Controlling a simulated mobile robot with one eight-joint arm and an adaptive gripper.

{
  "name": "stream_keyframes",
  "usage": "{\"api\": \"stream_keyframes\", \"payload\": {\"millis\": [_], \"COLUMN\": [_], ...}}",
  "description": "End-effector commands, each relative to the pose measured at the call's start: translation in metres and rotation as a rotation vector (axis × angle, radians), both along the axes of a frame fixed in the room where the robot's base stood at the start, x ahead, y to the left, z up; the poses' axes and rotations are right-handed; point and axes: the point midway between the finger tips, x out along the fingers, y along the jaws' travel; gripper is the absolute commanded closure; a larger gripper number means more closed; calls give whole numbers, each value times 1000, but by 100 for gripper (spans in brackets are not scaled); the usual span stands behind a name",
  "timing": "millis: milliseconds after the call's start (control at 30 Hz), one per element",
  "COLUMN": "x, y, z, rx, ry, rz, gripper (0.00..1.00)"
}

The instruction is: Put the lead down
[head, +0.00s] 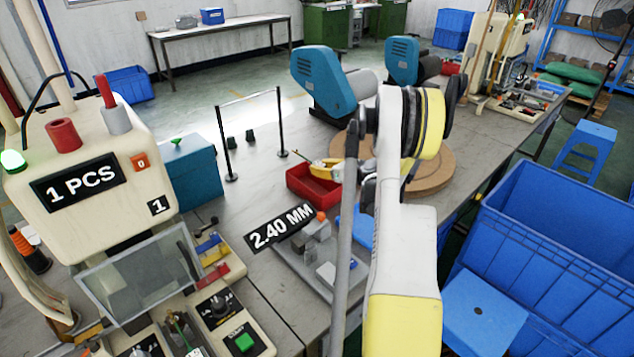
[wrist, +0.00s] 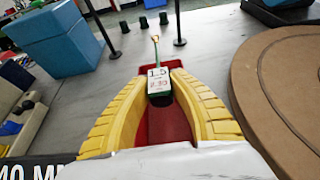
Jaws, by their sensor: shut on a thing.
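My gripper (head: 326,166) is over the red tray (head: 310,186) in the head view, mostly behind my own arm. In the wrist view its two yellow fingers (wrist: 160,74) are shut on the lead, whose thin end (wrist: 155,46) sticks out beyond the fingertips. A green-edged white tag reading "1.5" and "2.30" (wrist: 158,84) shows between the fingers. The lead's tip also shows in the head view (head: 297,153), left of the gripper. The red tray (wrist: 150,128) lies below the fingers. I cannot tell whether the lead touches it.
A round brown board (wrist: 275,85) lies right of the tray. Thin black posts (head: 281,130) stand behind it, with small dark green pieces (head: 250,136) nearby. A teal box (head: 190,177) and the moulding machine (head: 90,180) stand left. A blue crate (head: 560,250) is right of the bench.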

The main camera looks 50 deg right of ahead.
Motion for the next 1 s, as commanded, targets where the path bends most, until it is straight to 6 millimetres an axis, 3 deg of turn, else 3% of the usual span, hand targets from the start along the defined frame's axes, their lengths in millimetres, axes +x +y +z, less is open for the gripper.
{"api": "stream_keyframes", "payload": {"millis": [167, 433, 1000], "x": [9, 9, 8], "y": [3, 3, 3], "z": [-9, -46, -55], "rx": [0, 0, 0], "ry": [0, 0, 0], "rz": [0, 0, 0], "gripper": [100, 100, 100]}}
